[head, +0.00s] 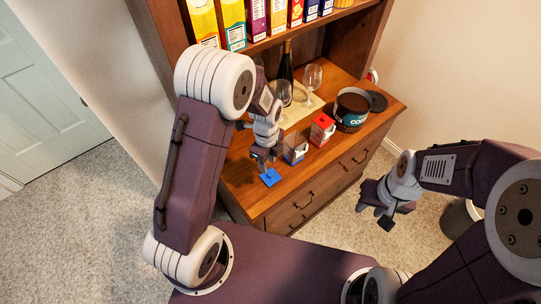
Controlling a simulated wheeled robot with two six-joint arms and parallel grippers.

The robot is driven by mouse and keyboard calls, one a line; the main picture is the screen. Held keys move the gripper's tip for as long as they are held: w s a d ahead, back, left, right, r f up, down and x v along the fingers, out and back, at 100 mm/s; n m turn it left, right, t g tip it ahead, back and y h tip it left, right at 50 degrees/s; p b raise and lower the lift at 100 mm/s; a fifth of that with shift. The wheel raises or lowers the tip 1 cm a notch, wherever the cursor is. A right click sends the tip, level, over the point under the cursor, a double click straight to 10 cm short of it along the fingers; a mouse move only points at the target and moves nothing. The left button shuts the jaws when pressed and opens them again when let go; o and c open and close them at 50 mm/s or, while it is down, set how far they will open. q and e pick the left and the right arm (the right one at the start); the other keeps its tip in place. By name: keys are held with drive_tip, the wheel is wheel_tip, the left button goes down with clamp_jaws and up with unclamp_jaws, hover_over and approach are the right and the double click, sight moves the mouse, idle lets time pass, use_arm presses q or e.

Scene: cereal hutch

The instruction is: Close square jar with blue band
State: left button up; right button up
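The square jar with the blue band (295,148) stands on the wooden counter, partly hidden by my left gripper and wrist. Its top shows no blue lid. A blue square lid (270,178) with a small knob is near the counter's front edge, left of the jar. My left gripper (264,162) points down just above this lid. I cannot tell whether its fingers touch the knob or how far apart they are. My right gripper (375,215) is open and empty, in front of the hutch to the right, away from the counter.
A similar jar with a red lid (322,128) stands right of the blue-band jar. Cereal boxes (232,22) line the shelf above. Drawers (320,190) are below the counter.

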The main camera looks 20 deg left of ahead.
sight(270, 174)
use_arm(q)
drive_tip(key=shift+w+d+f+m, duration=0.2)
drive_tip(key=shift+m, duration=0.4)
drive_tip(key=shift+w+d+f+m, duration=0.2)
drive_tip(key=shift+m, duration=0.4)
drive_tip(key=shift+w+f+m, duration=0.15)
drive_tip(key=shift+f+m, duration=0.1)
drive_tip(key=shift+m, duration=0.25)
drive_tip(key=shift+w+a+f, duration=0.1)
drive_tip(key=shift+a, duration=0.05)
drive_tip(key=shift+f+b, duration=0.55)
drive_tip(key=shift+f, duration=0.05)
wheel_tip(270, 174, down, 2)
drive_tip(key=shift+f+b, duration=0.2)
drive_tip(key=shift+b, duration=0.9)
drive_tip(key=shift+f+b, duration=0.45)
drive_tip(key=shift+f, duration=0.05)
